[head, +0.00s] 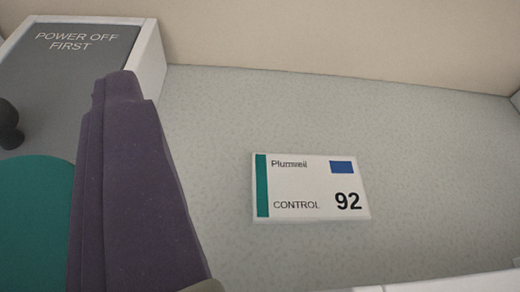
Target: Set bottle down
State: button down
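No bottle can be made out for certain. A dark purple, upright, tapered form (135,185) fills the lower left. It looks like one finger of my gripper, but I cannot be sure. No second finger shows, so its opening and anything it holds cannot be read. A flat teal rounded shape (35,225) shows to its left, cut by the picture's edge; I cannot tell whether it belongs to a bottle. A white card (312,187) with a teal stripe and blue patch reads "Plumweil CONTROL 92". It lies on the speckled pale grey surface (430,200), right of the purple form.
A grey panel (75,75) with a white side, reading "POWER OFF FIRST", stands at the upper left. A dark knob-like piece (9,125) is at the left edge. A beige wall (350,40) closes the back. The grey surface around the card is clear.

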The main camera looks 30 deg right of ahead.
jog(key=shift+d+f, duration=0.15)
jog(key=shift+d, duration=0.65)
notch_tip(320, 180, down, 4)
jog(key=shift+w+r+b, duration=0.1)
jog(key=shift+r+b, duration=0.15)
jog(key=shift+b, duration=0.8)
jog(key=shift+r, duration=0.1)
jog(key=c, duration=0.6)
grip_release()
